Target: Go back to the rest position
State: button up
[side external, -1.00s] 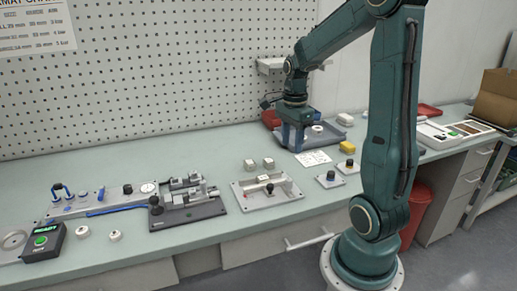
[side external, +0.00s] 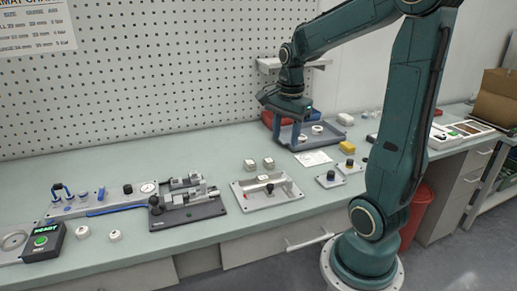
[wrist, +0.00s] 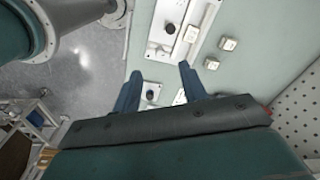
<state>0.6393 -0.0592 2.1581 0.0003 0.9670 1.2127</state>
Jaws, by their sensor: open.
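My gripper (side external: 287,137) hangs above the left part of a grey-blue tray (side external: 325,140) at the back of the bench in the side view. Its two blue fingers are apart, with nothing between them. The wrist view also shows the open gripper (wrist: 159,73), its fingers spread over the bench. A small white part (side external: 302,138) lies in the tray near the fingers, and another white part (side external: 317,130) lies farther back in it.
A fixture plate (side external: 267,191) with a black knob stands left of the tray, with two white blocks (side external: 258,164) behind it. A pegboard wall (side external: 170,70) and shelf (side external: 270,65) stand behind.

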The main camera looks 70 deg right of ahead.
jog(key=s+a+r+n+t, duration=0.2)
jog(key=s+a+n, duration=0.1)
jog(key=a+n, duration=0.6)
jog(key=s+a+r+n+t, duration=0.3)
jog(key=a+n, duration=0.6)
jog(key=n, duration=0.3)
jog(key=shift+s+a, duration=0.15)
jog(key=shift+s, duration=0.25)
